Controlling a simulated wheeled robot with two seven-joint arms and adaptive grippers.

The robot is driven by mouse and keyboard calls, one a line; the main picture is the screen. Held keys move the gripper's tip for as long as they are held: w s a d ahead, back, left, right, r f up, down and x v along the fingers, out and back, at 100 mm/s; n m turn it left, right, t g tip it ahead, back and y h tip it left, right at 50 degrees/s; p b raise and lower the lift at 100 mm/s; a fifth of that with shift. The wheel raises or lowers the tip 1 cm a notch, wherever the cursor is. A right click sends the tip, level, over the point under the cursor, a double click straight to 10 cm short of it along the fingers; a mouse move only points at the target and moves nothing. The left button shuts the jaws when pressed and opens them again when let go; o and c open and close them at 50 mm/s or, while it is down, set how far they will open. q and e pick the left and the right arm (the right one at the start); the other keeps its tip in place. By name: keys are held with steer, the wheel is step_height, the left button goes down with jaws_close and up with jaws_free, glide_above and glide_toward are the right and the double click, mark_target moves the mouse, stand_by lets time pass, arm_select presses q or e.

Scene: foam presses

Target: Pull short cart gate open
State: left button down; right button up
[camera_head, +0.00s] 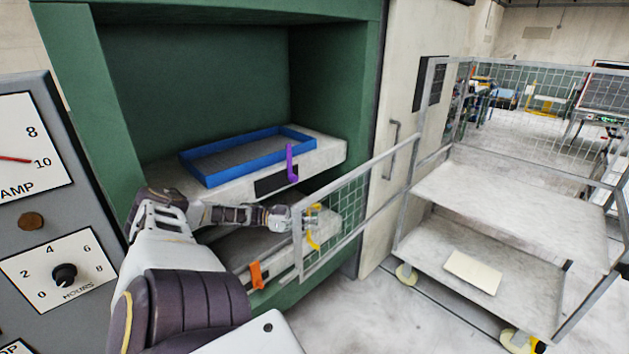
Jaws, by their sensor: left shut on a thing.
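The cart (510,208) stands at the right, a grey metal frame with shelves and mesh sides. Its short gate (345,212), a mesh panel in a grey frame, is swung out from the cart's left corner toward the press. My left gripper (307,217) is at the gate's free end and is shut on the gate frame there. Yellow parts show around the grip, and the exact contact is partly hidden by the fingers. My right gripper is not in view.
The green press (361,110) stands behind the gate, with a blue tray (205,177) on its upper shelf and purple and orange handles. A grey panel with dials (48,275) is at the left. A light sheet (472,272) lies on the cart's lower shelf.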

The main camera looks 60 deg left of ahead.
arm_select(q)
steer(key=shift+s+a+f, duration=0.3)
stand_by(0.4)
steer(key=c, duration=1.7)
jaws_free()
steer(key=shift+o, duration=1.4)
steer(key=shift+s+a+r, duration=0.15)
steer(key=shift+s+r, duration=0.05)
steer(key=shift+w+r, duration=0.1)
steer(key=shift+w, duration=0.15)
steer(key=shift+s+a+r, duration=0.1)
steer(key=shift+r, duration=0.6)
steer(key=shift+r, duration=0.55)
